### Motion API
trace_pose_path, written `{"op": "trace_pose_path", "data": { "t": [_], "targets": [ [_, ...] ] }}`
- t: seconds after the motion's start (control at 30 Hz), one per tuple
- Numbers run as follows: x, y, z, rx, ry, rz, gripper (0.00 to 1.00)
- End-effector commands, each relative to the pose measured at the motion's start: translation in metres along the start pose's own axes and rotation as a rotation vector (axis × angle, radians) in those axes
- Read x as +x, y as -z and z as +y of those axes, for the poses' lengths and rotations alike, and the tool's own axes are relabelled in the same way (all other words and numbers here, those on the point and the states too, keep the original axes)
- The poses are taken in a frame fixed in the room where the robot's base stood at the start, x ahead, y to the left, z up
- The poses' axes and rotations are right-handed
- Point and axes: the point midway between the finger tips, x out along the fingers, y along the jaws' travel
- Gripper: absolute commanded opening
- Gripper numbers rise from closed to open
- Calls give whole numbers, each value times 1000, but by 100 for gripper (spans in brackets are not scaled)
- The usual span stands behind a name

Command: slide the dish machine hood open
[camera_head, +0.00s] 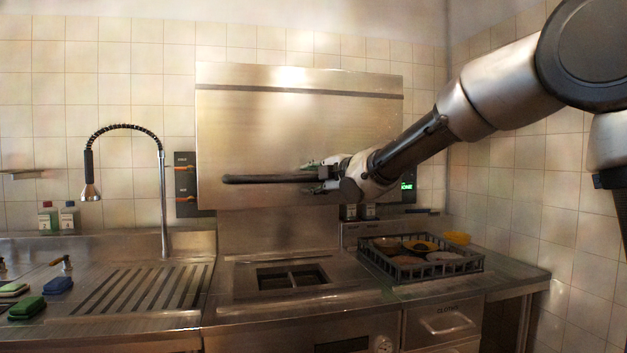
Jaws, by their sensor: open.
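The dish machine hood (260,125) is a large stainless steel box in the middle of the head view. It stands raised, with a clear gap between its lower edge and the machine's bed (237,282). A dark horizontal handle bar (255,179) runs across its lower front. My gripper (318,178) comes in from the right and is open at the right part of the handle. Its fingers appear above and below the bar. I cannot tell whether they touch it. My gripper and arm hide the handle's right end.
A dark rack (420,271) with dishes stands on the right counter. A spring-hose faucet (162,200) rises left of the machine, beside a ribbed drainboard (135,300). Sponges (58,285) and bottles (68,217) are at the far left. A tiled wall closes the right side.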

Motion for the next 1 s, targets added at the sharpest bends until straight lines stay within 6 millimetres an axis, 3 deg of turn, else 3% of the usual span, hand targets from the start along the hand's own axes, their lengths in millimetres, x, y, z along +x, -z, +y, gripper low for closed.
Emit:
{"op": "trace_pose_path", "data": {
  "t": [0.17, 0.4, 0.6, 1.0],
  "targets": [
    [-20, 0, 1, 0, -2, -1, 42],
    [-74, -1, 1, -1, -3, -2, 42],
    [-108, -1, 0, -1, -2, -1, 42],
    [-120, 0, 0, 0, 0, 0, 42]
  ]
}}
